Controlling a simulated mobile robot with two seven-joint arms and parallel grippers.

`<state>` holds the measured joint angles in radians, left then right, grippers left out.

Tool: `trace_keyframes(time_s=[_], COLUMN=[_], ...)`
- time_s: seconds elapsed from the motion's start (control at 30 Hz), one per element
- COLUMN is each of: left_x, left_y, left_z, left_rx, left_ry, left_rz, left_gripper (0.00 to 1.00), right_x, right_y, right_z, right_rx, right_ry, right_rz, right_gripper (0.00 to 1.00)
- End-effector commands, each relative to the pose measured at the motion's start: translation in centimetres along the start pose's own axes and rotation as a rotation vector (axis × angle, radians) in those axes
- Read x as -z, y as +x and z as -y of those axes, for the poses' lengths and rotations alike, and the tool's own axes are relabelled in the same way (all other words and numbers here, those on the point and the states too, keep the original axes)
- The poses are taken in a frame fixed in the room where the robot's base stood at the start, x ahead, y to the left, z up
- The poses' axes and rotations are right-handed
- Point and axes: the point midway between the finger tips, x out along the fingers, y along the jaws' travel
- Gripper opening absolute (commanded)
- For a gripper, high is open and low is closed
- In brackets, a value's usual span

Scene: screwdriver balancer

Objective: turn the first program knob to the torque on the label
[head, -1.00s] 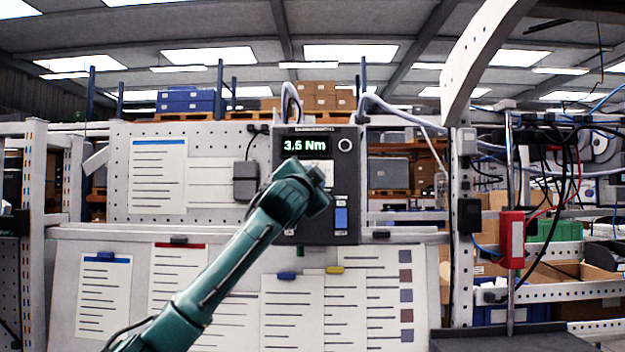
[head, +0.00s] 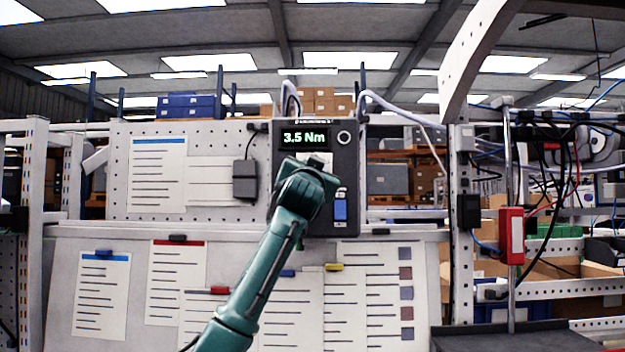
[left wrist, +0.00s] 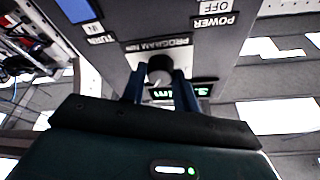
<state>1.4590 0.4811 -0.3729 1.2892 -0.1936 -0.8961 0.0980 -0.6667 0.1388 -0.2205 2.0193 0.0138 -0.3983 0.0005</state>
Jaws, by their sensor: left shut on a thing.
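The dark controller box (head: 345,165) hangs on the rack, and its green display (head: 305,138) reads 3.5 Nm. In the left wrist view the box appears upside down. There the dark round program knob (left wrist: 160,66) sits on a pale plate by the "PROGRAM NM" lettering, with the display (left wrist: 182,91) partly hidden. My left gripper (left wrist: 160,88) is shut on the knob, one blue finger on each side. In the head view my left wrist covers the knob and fingers. I cannot make out a torque label. My right gripper is not in view.
A blue panel (head: 340,210) marks the box's lower right. Several paper sheets are clipped to the board below, such as one with a blue clip (head: 103,295). A red device (head: 511,236) hangs on a pole at right. Cables loop above the box.

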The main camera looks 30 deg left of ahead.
Motion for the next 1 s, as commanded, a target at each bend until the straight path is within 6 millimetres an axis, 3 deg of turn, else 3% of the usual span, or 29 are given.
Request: trace_keyframes(time_s=[0.5, 1.0], left_x=[0.15, 0.21], left_y=[0.05, 0.06], left_z=[-0.46, -0.4], left_rx=[0.141, 0.195], left_ry=[-0.409, -0.556], left_rz=[0.024, 0.029], left_gripper=[0.07, 0.07], right_x=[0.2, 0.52], right_y=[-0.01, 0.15], right_z=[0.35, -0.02], right_rx=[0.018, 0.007], right_ry=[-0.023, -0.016], right_rz=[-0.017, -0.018], right_gripper=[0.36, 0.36])
